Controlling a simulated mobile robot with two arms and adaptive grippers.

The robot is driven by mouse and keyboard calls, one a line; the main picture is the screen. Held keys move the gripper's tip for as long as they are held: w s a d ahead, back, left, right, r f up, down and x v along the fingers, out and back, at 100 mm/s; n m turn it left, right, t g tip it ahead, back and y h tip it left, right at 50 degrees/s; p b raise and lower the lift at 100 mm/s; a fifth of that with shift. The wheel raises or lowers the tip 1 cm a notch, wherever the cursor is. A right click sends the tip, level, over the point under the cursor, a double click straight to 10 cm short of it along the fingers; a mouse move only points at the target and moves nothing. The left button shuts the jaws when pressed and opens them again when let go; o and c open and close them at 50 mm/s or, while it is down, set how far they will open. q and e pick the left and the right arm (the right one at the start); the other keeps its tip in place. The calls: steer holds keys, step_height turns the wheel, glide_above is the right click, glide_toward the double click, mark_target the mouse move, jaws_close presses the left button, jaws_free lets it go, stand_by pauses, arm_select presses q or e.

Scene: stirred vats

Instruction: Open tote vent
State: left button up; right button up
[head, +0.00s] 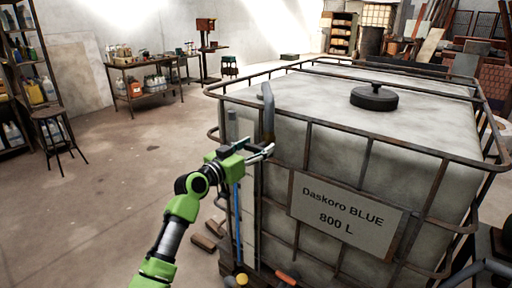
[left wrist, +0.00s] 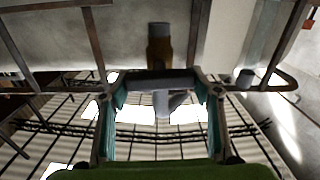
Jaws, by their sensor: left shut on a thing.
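The tote (head: 400,185) is a large pale tank in a rusty cage, labelled "Daskoro BLUE 800 L". A round black cap (head: 373,97) sits on its top. A grey bent pipe (head: 268,112) stands upright at its near left corner. My left gripper (head: 262,152) is at that corner, at the lower part of the pipe. In the left wrist view its fingers (left wrist: 160,88) sit at both ends of a dark grey crossbar (left wrist: 158,78), shut on it. A brown pipe with a grey end (left wrist: 160,45) shows just beyond the bar. My right gripper is not in view.
Cage rails (head: 335,128) run close beside my left gripper. A blue rod (head: 238,225) and several small items are below it. A stool (head: 55,135) and a workbench (head: 145,85) with bottles stand at the left. The floor between is clear.

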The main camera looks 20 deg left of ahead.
arm_select(q)
steer(key=n+p, duration=0.1)
steer(key=n, duration=0.3)
steer(key=shift+a+n, duration=0.15)
steer(key=shift+n, duration=0.25)
steer(key=n+p, duration=0.1)
steer(key=n, duration=0.2)
steer(key=shift+w+f+n+p, duration=0.1)
steer(key=shift+n+p, duration=0.2)
steer(key=n+p, duration=0.2)
steer(key=n, duration=0.3)
steer(key=shift+a+f, duration=0.1)
steer(key=shift+a, duration=0.05)
steer(key=shift+f+n+p, duration=0.2)
steer(key=shift+n+p, duration=0.6)
steer(key=shift+n, duration=1.1)
steer(key=o, duration=1.1)
steer(key=shift+a, duration=0.1)
